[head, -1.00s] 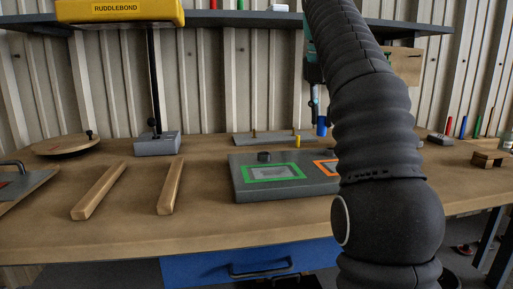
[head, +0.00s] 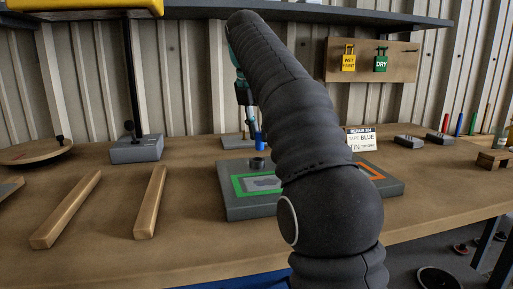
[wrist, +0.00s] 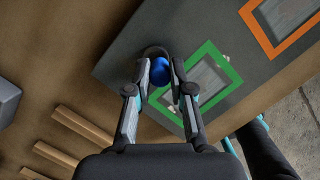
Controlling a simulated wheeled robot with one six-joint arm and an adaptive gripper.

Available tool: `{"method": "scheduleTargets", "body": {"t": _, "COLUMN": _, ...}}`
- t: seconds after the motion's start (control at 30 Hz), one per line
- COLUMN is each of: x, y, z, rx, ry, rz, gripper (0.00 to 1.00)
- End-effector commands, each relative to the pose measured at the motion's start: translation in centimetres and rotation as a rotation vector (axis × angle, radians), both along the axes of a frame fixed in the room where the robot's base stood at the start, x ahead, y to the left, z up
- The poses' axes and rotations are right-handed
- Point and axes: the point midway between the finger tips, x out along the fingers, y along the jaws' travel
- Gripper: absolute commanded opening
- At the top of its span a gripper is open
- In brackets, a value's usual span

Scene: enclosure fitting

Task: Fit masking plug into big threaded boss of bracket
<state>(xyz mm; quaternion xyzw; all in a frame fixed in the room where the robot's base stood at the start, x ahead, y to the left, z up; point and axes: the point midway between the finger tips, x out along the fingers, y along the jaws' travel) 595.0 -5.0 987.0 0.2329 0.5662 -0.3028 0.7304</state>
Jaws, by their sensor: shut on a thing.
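The blue masking plug (head: 259,141) is held between the fingertips of my gripper (head: 255,127). In the head view it appears just above the dark round boss (head: 257,163) on the grey bracket slab (head: 250,206); the exact gap is hard to tell. In the wrist view my gripper (wrist: 160,80) is shut on the plug (wrist: 160,71). The dark rim of the boss (wrist: 152,50) shows just beyond it, partly hidden by the plug and fingers, so whether they touch or line up cannot be told. My arm covers the slab's middle in the head view.
A green frame (head: 238,185) and an orange frame (head: 372,174) lie on the slab's top. Two wooden bars (head: 70,210) lie at the left. A lamp base (head: 136,148) stands behind them. A small card (head: 361,140) stands behind the slab. The front of the table is clear.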

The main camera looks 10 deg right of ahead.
Motion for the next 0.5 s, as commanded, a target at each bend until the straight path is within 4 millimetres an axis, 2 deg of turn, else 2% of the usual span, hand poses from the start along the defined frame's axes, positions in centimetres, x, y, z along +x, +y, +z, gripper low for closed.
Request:
{"method": "scheduleTargets", "body": {"t": 0.07, "x": 0.4, "y": 0.8, "z": -0.5, "rx": 0.0, "ry": 0.0, "rz": 0.001, "gripper": 0.0}}
{"method": "scheduleTargets", "body": {"t": 0.27, "x": 0.4, "y": 0.7, "z": -1.3, "rx": -0.001, "ry": 0.001, "rz": -0.001, "gripper": 0.0}}
{"method": "scheduleTargets", "body": {"t": 0.5, "x": 0.3, "y": 0.7, "z": -3.6, "rx": 0.0, "ry": 0.002, "rz": -0.001, "gripper": 0.0}}
